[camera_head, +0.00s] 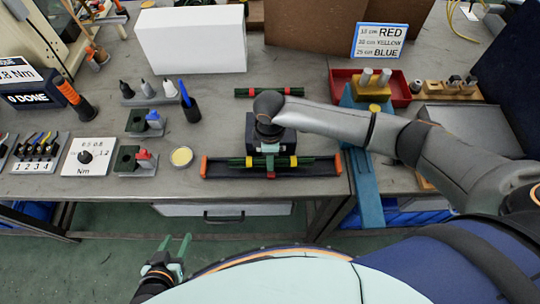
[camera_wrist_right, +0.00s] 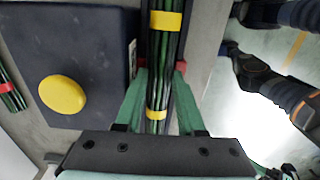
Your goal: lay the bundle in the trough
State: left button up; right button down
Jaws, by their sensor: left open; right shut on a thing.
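The bundle (camera_head: 303,161) is a set of green and dark strands with yellow bands. It lies lengthwise along the dark trough (camera_head: 222,173), which has orange ends, at the table's front edge. I cannot tell whether it rests on the trough floor or is just above it. My right gripper (camera_head: 270,162) points down over the middle of the trough, shut on the bundle. In the right wrist view its green fingers (camera_wrist_right: 160,105) stand on either side of the bundle (camera_wrist_right: 158,60), near a yellow band. My left gripper (camera_head: 181,246) is open and empty, low in front of the table.
A dark block (camera_head: 251,127) stands directly behind the trough; its yellow disc (camera_wrist_right: 62,94) shows in the right wrist view. Another bundle with red bands (camera_head: 269,92) lies farther back. A yellow round tin (camera_head: 181,156) sits left of the trough, a blue stand (camera_head: 365,190) right.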

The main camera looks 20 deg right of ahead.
jog(key=shift+f+b, duration=0.45)
jog(key=shift+f, duration=0.4)
jog(key=shift+c, duration=2.2)
grip_release()
jog(key=shift+r, duration=0.1)
jog(key=shift+w, duration=0.15)
jog(key=shift+d+r, duration=0.1)
jog(key=shift+w+r, duration=0.1)
jog(key=shift+r, duration=0.15)
notch_tip(320, 180, up, 12)
jog(key=shift+s+f, duration=0.15)
jog(key=shift+s, duration=0.2)
jog(key=shift+s+f, duration=0.1)
